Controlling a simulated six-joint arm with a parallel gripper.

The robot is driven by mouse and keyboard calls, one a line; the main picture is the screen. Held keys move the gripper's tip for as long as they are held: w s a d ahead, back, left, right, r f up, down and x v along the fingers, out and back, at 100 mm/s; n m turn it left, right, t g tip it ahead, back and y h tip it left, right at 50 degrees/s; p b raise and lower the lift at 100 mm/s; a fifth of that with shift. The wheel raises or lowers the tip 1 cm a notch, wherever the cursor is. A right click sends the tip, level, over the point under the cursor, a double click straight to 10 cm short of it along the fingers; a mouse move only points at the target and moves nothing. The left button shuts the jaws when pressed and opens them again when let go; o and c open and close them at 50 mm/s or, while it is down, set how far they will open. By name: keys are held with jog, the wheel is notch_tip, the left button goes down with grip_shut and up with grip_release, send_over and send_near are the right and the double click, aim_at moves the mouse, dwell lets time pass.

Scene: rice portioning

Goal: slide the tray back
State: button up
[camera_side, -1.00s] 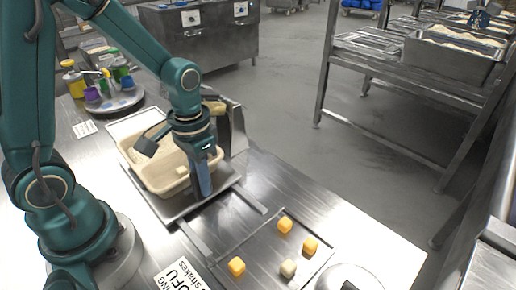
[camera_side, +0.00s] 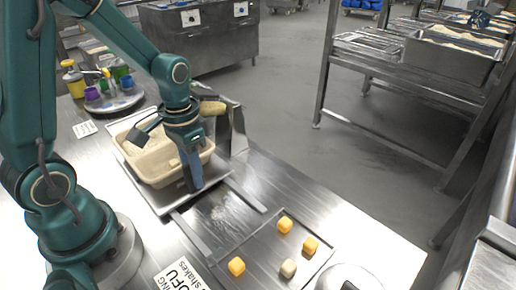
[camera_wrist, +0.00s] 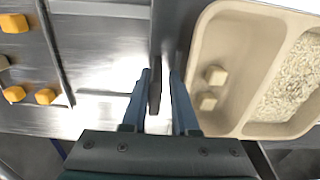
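The flat metal tray (camera_side: 163,209) lies on the steel bench, with a tan two-compartment container (camera_side: 165,176) on it. In the wrist view, the container (camera_wrist: 216,60) holds two pale cubes (camera_wrist: 210,88) in its near compartment and white rice (camera_wrist: 292,85) in the other. My gripper (camera_side: 192,184) is low at the tray's front edge. In the wrist view, the gripper (camera_wrist: 161,75) points down beside the container, its fingers a narrow gap apart, with a dark strip between them. I cannot tell whether they grip the tray's edge.
A marked bench area (camera_side: 262,262) holds orange cubes (camera_side: 285,225) and one pale cube (camera_side: 288,268). Two metal rails (camera_side: 246,196) lead from it toward the tray, with bare bench between them. A turntable (camera_side: 115,101) with bottles stands behind left. An upright metal stand (camera_side: 231,128) is right of the container.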

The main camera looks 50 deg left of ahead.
jog(key=shift+r, duration=2.55)
jog(key=shift+w+d+r, duration=0.15)
jog(key=shift+d+r, duration=0.05)
jog(key=shift+r, duration=0.25)
jog(key=s+d+r+t, duration=0.5)
jog(key=s+r, duration=0.1)
jog(key=shift+d+r+t, duration=0.2)
jog(key=shift+r+t, duration=0.1)
jog(key=shift+r, duration=0.05)
